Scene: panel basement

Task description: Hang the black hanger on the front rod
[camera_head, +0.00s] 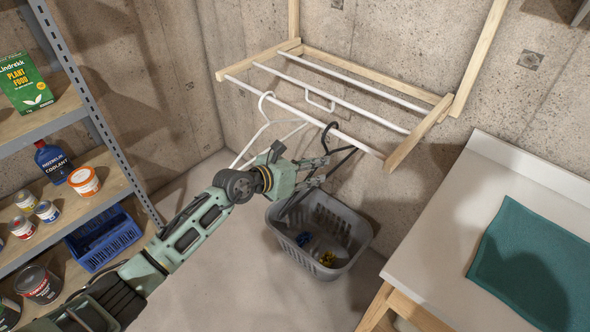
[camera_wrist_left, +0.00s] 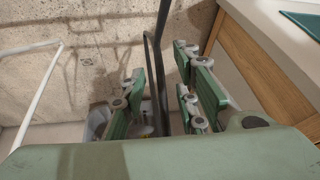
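The black hanger (camera_head: 343,137) is at the right part of the front rod (camera_head: 292,112). Its hook overlaps this white rod and looks looped over it, though contact is hard to confirm. The hanger's body slopes down behind my left gripper (camera_head: 318,172), which partly hides it. In the left wrist view, the black hanger (camera_wrist_left: 152,70) runs between the two fingers of my left gripper (camera_wrist_left: 163,92). The fingers stand apart, with gaps beside the hanger's bars. My right gripper is not in view.
A white hanger (camera_head: 264,122) hangs on the front rod, left of the black one. The wooden rack frame (camera_head: 420,130) holds further rods behind. A grey basket (camera_head: 350,258) stands below. A white table (camera_head: 430,250) is at right, a shelf (camera_head: 108,150) at left.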

